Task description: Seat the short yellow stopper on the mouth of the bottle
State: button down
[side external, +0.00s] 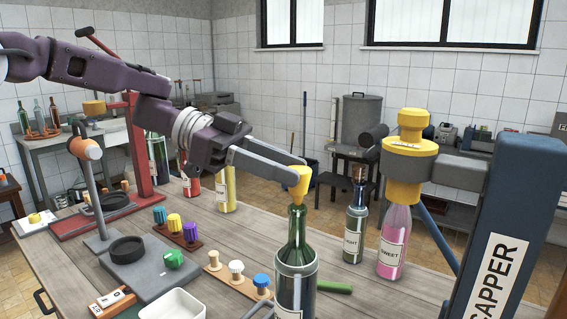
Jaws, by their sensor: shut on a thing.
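My gripper (291,168) is shut on a yellow tapered stopper (297,182), held upright with its narrow end down. The stopper is right over the mouth of a dark green glass bottle (297,240) in the front middle of the bench. Its lower end meets the bottle's rim in this view. I cannot tell whether it touches the rim or hangs just above it. The bottle stands upright, and its base is cut off by the lower frame edge.
A blue capper stand (498,230) with a yellow head rises at the right. A pink bottle (394,243) and a dark corked bottle (356,220) stand behind the green bottle. Stopper racks (237,282), a grey stand base (150,270) and a white tray (172,305) lie to the left.

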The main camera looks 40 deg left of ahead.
jog(key=shift+f, duration=1.05)
jog(key=c, duration=0.9)
grip_release()
jog(key=v, duration=0.7)
